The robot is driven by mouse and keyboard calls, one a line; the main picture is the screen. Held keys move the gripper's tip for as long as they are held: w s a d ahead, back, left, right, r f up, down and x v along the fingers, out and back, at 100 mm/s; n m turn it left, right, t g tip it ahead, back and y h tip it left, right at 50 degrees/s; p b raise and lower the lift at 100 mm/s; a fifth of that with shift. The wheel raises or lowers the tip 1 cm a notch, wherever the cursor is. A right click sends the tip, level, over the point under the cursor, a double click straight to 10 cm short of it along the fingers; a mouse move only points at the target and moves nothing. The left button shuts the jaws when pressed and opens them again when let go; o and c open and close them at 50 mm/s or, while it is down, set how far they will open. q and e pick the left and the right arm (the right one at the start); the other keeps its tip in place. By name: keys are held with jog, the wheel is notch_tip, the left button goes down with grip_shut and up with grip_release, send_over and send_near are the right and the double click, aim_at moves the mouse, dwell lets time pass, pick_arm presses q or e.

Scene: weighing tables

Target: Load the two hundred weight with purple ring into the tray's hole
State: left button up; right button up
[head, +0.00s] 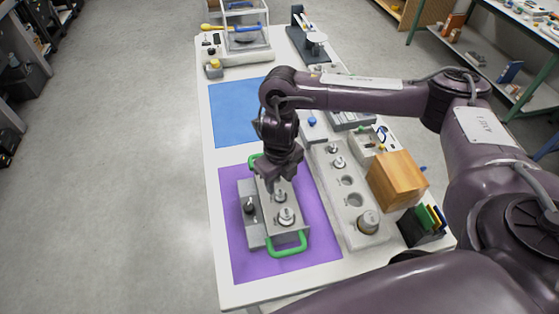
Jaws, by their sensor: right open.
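A metal tray (294,237) with green handles lies on a purple mat (325,247). Silver knobbed weights (286,217) stand in it, and a dark-knobbed one (250,206) stands at its left side. My right gripper (279,177) is open above the far end of the tray and hides part of it. A pale weight block (361,238) to the right holds small weights (339,162), bare holes and a large weight (368,222). I cannot make out a purple ring or which weight is the two hundred one. My left gripper is out of view.
A wooden box (397,180) and a dark holder with coloured plates (424,222) stand right of the weight block. A blue mat (232,115) lies beyond the purple one, mostly clear. A clear-sided balance (246,28) stands at the far end.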

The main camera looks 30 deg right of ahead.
aim_at(280, 192)
notch_tip(280, 192, up, 8)
jog(key=p, duration=0.1)
jog(key=shift+f, duration=0.15)
dwell(0.5)
